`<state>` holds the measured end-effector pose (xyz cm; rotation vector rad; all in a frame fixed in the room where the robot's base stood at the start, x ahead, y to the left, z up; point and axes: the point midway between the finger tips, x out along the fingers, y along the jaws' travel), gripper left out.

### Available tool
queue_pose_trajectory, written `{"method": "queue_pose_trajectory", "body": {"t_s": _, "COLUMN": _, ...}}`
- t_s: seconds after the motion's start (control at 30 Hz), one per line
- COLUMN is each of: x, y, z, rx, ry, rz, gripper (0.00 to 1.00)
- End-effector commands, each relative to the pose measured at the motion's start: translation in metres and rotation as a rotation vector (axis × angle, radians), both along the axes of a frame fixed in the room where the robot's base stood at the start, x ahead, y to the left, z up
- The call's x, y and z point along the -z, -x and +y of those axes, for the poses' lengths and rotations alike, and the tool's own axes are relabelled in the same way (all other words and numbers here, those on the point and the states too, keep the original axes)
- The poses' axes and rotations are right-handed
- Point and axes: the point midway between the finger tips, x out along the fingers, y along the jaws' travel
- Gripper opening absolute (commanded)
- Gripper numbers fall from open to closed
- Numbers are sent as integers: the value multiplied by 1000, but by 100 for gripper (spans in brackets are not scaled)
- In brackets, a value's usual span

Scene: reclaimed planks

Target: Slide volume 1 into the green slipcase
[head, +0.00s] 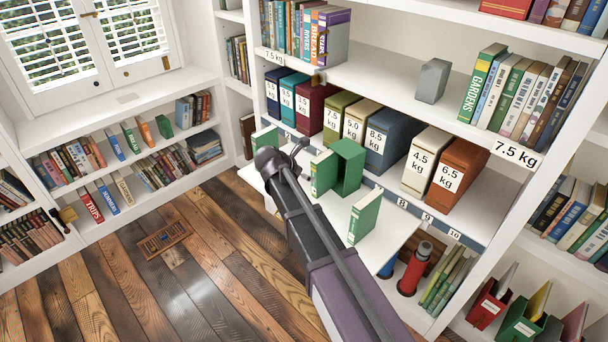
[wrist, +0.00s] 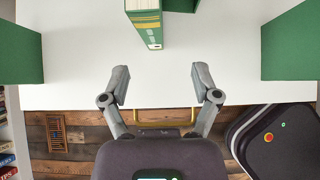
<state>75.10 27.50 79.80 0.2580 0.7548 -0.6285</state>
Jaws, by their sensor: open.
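The green slipcase (head: 349,165) stands on a white pull-out board (head: 391,238). An upright green book (head: 324,172) with pale bands stands close against its left side; I cannot tell whether it is partly inside. Other green volumes stand at the board's left end (head: 265,138) and front right (head: 365,215). No volume number is legible, so I cannot tell which is volume 1. My gripper (head: 291,150) is at the board's front edge, partly hidden by my arm. In the wrist view my gripper (wrist: 161,80) is open and empty, with a gold-banded green book (wrist: 145,25) just beyond the fingertips.
Large green blocks flank the wrist view at left (wrist: 20,52) and right (wrist: 290,45). Behind the board stands a row of weight-labelled binders (head: 388,140). A red bottle (head: 414,268) stands below the board. The wooden floor (head: 190,275) is mostly clear.

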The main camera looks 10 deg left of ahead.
Motion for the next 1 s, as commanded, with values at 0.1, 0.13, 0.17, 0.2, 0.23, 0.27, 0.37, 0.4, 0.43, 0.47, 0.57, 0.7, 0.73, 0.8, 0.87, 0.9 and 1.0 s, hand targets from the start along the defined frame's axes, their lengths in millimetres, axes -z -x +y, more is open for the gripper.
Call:
{"method": "queue_pose_trajectory", "body": {"t_s": 0.1, "x": 0, "y": 0, "z": 0, "rx": 0, "ry": 0, "rz": 0, "gripper": 80}}
{"method": "queue_pose_trajectory", "body": {"t_s": 0.13, "x": 0, "y": 0, "z": 0, "rx": 0, "ry": 0, "rz": 0, "gripper": 80}}
{"method": "queue_pose_trajectory", "body": {"t_s": 0.17, "x": 0, "y": 0, "z": 0, "rx": 0, "ry": 0, "rz": 0, "gripper": 80}}
{"method": "queue_pose_trajectory", "body": {"t_s": 0.2, "x": 0, "y": 0, "z": 0, "rx": 0, "ry": 0, "rz": 0, "gripper": 80}}
{"method": "queue_pose_trajectory", "body": {"t_s": 0.23, "x": 0, "y": 0, "z": 0, "rx": 0, "ry": 0, "rz": 0, "gripper": 80}}
{"method": "queue_pose_trajectory", "body": {"t_s": 0.27, "x": 0, "y": 0, "z": 0, "rx": 0, "ry": 0, "rz": 0, "gripper": 71}}
{"method": "queue_pose_trajectory", "body": {"t_s": 0.37, "x": 1, "y": 0, "z": 0, "rx": 1, "ry": 1, "rz": -3, "gripper": 41}}
{"method": "queue_pose_trajectory", "body": {"t_s": 0.4, "x": 1, "y": 0, "z": 0, "rx": 4, "ry": 2, "rz": -7, "gripper": 29}}
{"method": "queue_pose_trajectory", "body": {"t_s": 0.43, "x": 1, "y": 0, "z": 0, "rx": 7, "ry": 3, "rz": -11, "gripper": 20}}
{"method": "queue_pose_trajectory", "body": {"t_s": 0.47, "x": 2, "y": 0, "z": 0, "rx": 10, "ry": 4, "rz": -16, "gripper": 11}}
{"method": "queue_pose_trajectory", "body": {"t_s": 0.57, "x": 4, "y": 0, "z": 0, "rx": 27, "ry": 11, "rz": -46, "gripper": 0}}
{"method": "queue_pose_trajectory", "body": {"t_s": 0.7, "x": 8, "y": 0, "z": -1, "rx": 68, "ry": 27, "rz": -121, "gripper": 0}}
{"method": "queue_pose_trajectory", "body": {"t_s": 0.73, "x": 9, "y": 0, "z": -1, "rx": 78, "ry": 32, "rz": -143, "gripper": 0}}
{"method": "queue_pose_trajectory", "body": {"t_s": 0.8, "x": 10, "y": 0, "z": -1, "rx": 105, "ry": 40, "rz": -200, "gripper": 0}}
{"method": "queue_pose_trajectory", "body": {"t_s": 0.87, "x": 11, "y": 0, "z": 0, "rx": 127, "ry": 47, "rz": -257, "gripper": 0}}
{"method": "queue_pose_trajectory", "body": {"t_s": 0.9, "x": 11, "y": 1, "z": 0, "rx": 143, "ry": 51, "rz": -297, "gripper": 0}}
{"method": "queue_pose_trajectory", "body": {"t_s": 1.0, "x": 10, "y": 2, "z": 2, "rx": 177, "ry": 57, "rz": -405, "gripper": 0}}
